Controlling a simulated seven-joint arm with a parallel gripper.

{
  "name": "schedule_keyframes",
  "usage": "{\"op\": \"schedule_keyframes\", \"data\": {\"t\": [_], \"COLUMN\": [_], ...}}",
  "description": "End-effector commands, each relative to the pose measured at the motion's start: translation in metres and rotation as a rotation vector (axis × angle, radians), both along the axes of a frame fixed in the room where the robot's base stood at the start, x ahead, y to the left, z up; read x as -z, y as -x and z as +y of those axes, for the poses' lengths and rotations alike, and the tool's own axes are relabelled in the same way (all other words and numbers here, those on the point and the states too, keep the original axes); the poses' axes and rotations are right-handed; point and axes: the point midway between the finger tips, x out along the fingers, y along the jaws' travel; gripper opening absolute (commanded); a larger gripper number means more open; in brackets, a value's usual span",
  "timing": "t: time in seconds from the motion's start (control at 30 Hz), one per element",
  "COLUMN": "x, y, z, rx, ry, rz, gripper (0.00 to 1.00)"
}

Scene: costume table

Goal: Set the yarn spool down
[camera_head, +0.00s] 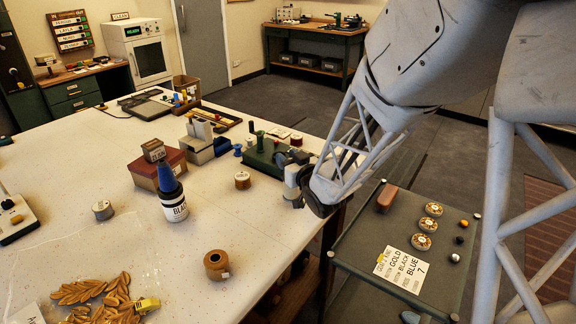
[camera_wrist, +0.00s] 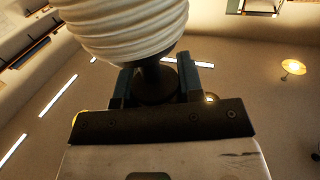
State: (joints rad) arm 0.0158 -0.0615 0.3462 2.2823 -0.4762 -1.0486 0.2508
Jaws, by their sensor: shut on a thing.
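The yarn spool (camera_wrist: 125,25) is wound with cream-white yarn and fills the upper middle of the wrist view. Its dark core end sits between the fingers of my gripper (camera_wrist: 155,88), which is shut on it. In the head view my gripper (camera_head: 294,178) is at the right edge of the white table (camera_head: 150,250), beside a green box (camera_head: 264,156).
Gold leaves (camera_head: 95,292) lie front left. A lower cart (camera_head: 350,240) with round tins is at right. The table's front middle has bare room.

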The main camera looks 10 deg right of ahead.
Motion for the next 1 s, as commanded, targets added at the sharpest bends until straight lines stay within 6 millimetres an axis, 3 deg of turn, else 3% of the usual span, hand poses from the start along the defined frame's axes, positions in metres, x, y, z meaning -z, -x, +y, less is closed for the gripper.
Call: {"op": "schedule_keyframes", "data": {"t": [0.23, 0.77, 0.8, 0.93, 1.0], "x": [0.019, 0.025, 0.025, 0.025, 0.025], "y": [0.000, 0.000, 0.000, 0.000, 0.000], "z": [0.000, 0.000, 0.000, 0.000, 0.000], "rx": [0.000, 0.001, 0.001, 0.001, 0.001], "ry": [0.000, 0.000, 0.000, 0.000, 0.000], "rz": [0.001, -0.001, 0.000, 0.000, 0.000], "gripper": [0.00, 0.00, 0.39, 0.59, 0.60]}}
